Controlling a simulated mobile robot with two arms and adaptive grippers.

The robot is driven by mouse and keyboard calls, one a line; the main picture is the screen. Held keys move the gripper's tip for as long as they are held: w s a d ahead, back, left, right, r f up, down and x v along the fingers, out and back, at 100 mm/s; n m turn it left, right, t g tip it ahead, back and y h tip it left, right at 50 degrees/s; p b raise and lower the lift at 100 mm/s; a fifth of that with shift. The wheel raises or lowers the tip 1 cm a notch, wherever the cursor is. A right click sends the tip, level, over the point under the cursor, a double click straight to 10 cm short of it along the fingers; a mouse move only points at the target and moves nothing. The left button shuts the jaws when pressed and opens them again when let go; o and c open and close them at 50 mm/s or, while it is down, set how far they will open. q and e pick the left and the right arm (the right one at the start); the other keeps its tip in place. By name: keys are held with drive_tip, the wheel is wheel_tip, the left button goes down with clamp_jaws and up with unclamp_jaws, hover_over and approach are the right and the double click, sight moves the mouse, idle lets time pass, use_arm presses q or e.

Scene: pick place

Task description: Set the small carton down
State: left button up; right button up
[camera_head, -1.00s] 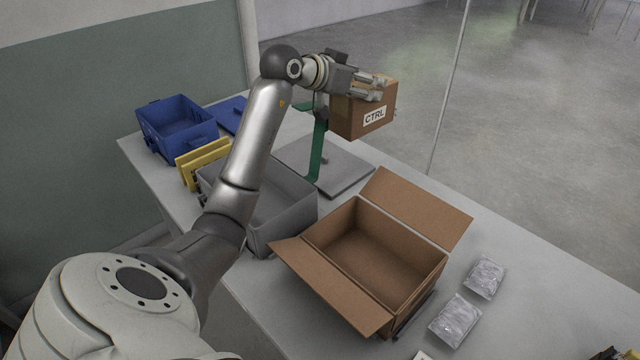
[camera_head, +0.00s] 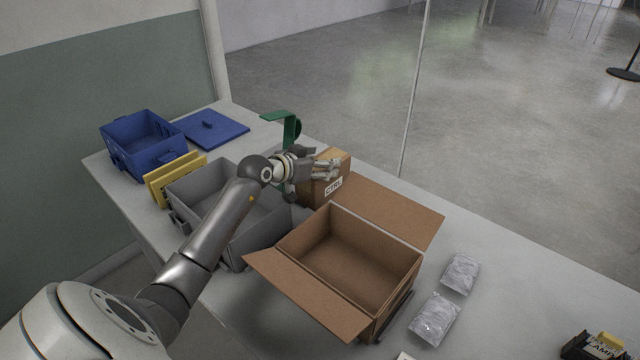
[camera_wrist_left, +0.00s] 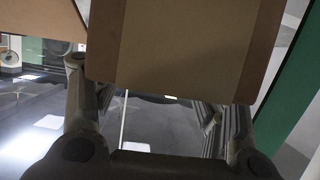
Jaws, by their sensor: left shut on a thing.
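The small carton (camera_head: 331,187) is brown with a white label lettered CTRL. In the head view it is behind the large open box, low near the far side of the table. My left gripper (camera_head: 322,170) is shut on it from the left. In the left wrist view the carton (camera_wrist_left: 175,45) fills the upper middle, between the two fingers of the left gripper (camera_wrist_left: 160,105). Whether its underside touches anything is hidden behind the large box's flap. My right gripper is not in view.
A large open cardboard box (camera_head: 290,245) stands in front of the carton. A grey bin (camera_head: 240,262) is to its left. A green upright (camera_head: 290,125) rises just behind my gripper. A blue crate (camera_head: 112,150), blue lid (camera_head: 215,128), yellow panels (camera_head: 160,190) and silver packets (camera_head: 435,318) lie around.

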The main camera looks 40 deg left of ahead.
use_arm(q)
wheel_tip(320, 180, down, 7)
drive_tip(key=shift+a+b, duration=0.1)
drive_tip(key=shift+b, duration=0.35)
drive_tip(key=o, duration=1.4)
drive_tip(key=shift+f, duration=0.15)
drive_tip(key=shift+o, duration=0.4)
